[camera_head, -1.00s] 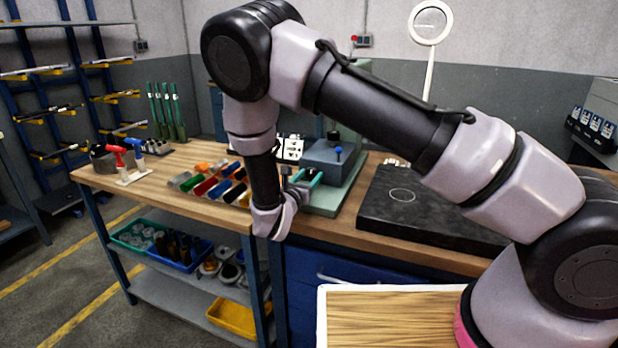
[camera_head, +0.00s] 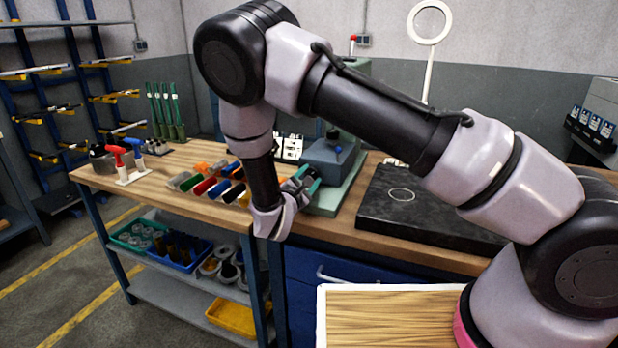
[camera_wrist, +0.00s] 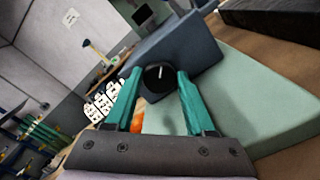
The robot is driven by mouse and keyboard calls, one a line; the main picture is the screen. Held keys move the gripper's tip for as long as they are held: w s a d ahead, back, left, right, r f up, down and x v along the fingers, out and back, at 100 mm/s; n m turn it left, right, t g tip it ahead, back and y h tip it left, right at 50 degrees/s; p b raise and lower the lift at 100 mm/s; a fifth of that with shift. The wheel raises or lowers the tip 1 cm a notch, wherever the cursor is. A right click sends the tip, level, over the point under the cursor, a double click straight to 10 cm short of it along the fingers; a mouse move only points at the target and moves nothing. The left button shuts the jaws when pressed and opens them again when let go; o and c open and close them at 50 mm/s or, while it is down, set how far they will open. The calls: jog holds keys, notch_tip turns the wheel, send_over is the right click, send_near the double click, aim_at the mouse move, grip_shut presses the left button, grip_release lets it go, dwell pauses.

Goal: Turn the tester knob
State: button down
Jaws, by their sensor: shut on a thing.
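The tester is a blue-grey box (camera_head: 327,165) on a pale green base (camera_head: 345,192), behind my forearm's end. In the wrist view its box (camera_wrist: 190,45) and green base (camera_wrist: 250,100) look tilted. A round black knob (camera_wrist: 158,77) with a white line mark sits on the box's face, between my teal fingertips. My gripper (camera_wrist: 156,79) is shut on the knob, one finger on each side. In the head view my gripper (camera_head: 307,180) is at the tester's front left, and the knob is hidden there.
Several coloured bins (camera_head: 215,185) stand on the wooden bench left of my gripper. A white socket panel (camera_head: 288,147) stands behind. A dark slab (camera_head: 420,205) lies to the right. A wood-topped tray (camera_head: 390,318) is in front. Shelves below hold more bins.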

jog(key=m, duration=0.3)
jog(key=shift+m, duration=0.4)
jog(key=shift+f+m, duration=0.15)
jog(key=shift+m, duration=1.75)
jog(key=shift+c, duration=1.4)
grip_release()
jog(key=shift+d, duration=0.1)
